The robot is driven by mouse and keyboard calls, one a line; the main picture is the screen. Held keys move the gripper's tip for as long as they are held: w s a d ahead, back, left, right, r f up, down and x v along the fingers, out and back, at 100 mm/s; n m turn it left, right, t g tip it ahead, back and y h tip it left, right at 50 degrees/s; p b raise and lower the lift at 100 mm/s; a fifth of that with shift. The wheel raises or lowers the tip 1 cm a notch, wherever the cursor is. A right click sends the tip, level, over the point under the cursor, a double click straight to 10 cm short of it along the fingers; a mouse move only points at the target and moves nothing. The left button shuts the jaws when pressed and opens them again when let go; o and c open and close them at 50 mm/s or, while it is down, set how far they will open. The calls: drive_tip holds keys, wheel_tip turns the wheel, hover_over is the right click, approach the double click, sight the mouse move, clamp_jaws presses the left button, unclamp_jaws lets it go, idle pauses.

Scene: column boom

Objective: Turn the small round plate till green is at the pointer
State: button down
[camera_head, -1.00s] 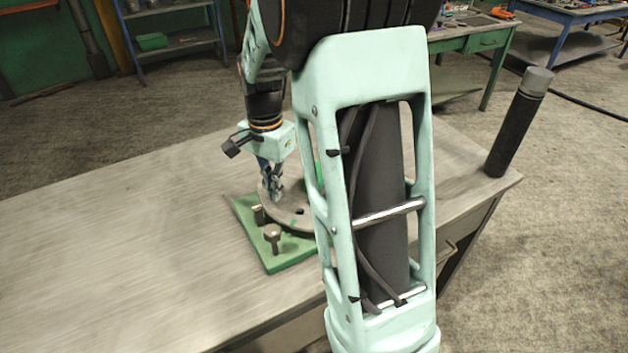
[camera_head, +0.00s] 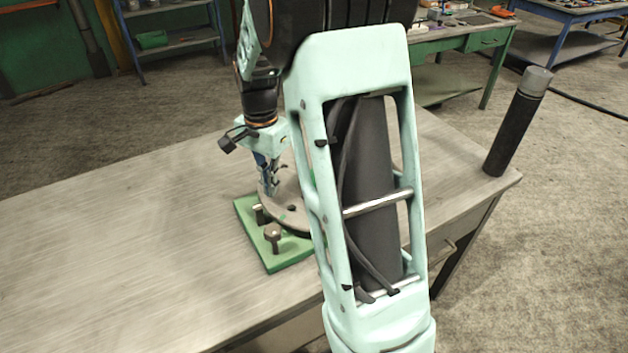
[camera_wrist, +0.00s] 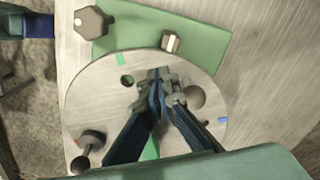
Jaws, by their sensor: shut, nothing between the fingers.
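The small round plate (camera_wrist: 100,100) is grey and lies on a green base (camera_wrist: 215,45). It also shows in the head view (camera_head: 291,190), partly behind my arm. A green mark (camera_wrist: 120,58) is on its rim at the top in the wrist view, left of a small block-like post (camera_wrist: 170,42). A blue mark (camera_wrist: 222,120) is at its right rim. I cannot tell for sure which part is the pointer. My gripper (camera_wrist: 164,88) is shut and empty, low over the plate, between a hole (camera_wrist: 127,80) and a round grey knob (camera_wrist: 196,97). Contact is unclear.
A hex-headed bolt (camera_wrist: 90,20) stands on the base, beside the plate. A dark knob (camera_wrist: 91,138) shows at the plate's lower left. The bench (camera_head: 130,220) is clear on the left. A dark cylinder (camera_head: 516,125) stands at its right corner.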

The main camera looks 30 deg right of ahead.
drive_tip(key=shift+w, duration=0.1)
drive_tip(key=shift+w+p, duration=0.3)
drive_tip(key=shift+w, duration=0.45)
drive_tip(key=shift+w+d+p, duration=0.1)
drive_tip(key=shift+w+p, duration=0.25)
drive_tip(key=shift+w, duration=0.65)
drive_tip(key=shift+w+d+p, duration=0.25)
drive_tip(key=shift+w+p, duration=0.1)
drive_tip(key=shift+w, duration=0.35)
drive_tip(key=shift+w+d+p, duration=0.35)
drive_tip(key=shift+w+d, duration=0.05)
drive_tip(key=shift+w, duration=0.45)
drive_tip(key=shift+s+a, duration=0.15)
drive_tip(key=shift+s, duration=0.05)
